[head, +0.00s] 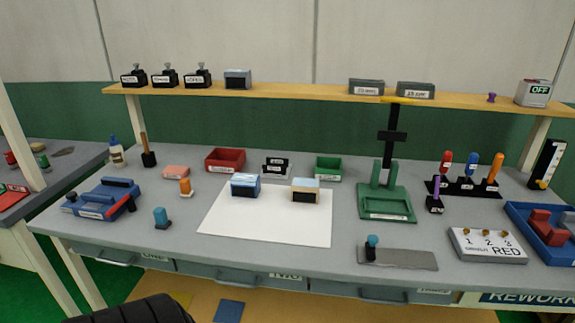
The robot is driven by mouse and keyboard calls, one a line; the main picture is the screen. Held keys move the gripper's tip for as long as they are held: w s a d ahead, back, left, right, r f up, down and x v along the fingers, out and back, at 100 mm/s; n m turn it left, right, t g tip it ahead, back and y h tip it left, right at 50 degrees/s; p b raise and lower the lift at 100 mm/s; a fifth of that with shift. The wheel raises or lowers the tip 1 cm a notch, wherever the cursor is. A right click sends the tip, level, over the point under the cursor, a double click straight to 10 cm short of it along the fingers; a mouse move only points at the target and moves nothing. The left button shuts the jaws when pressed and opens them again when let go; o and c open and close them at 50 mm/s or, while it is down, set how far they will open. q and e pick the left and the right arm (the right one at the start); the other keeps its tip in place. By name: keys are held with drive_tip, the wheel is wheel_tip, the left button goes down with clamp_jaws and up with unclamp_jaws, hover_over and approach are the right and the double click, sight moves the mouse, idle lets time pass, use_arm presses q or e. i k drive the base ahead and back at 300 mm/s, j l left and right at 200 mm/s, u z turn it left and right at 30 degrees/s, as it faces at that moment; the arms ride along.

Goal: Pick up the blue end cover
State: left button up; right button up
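A white sheet (265,226) lies in the middle of the grey workbench. A small box with a blue top and dark front (245,186) stands on it. To its right stands a similar box with a beige front and blue top (305,191). A small upright blue piece on a dark foot (161,216) stands left of the sheet. I cannot tell for sure which of these blue pieces is the blue end cover. Neither gripper can be made out in the head view.
A blue fixture (101,200) and orange piece (185,187) stand left. Red (225,160) and green (328,168) bins stand behind the sheet. A green press (386,204), grey plate (397,258) and white numbered block (487,244) stand right. A shelf (330,95) spans the back.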

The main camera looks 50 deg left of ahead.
sight(242, 185)
drive_tip(key=u, duration=1.95)
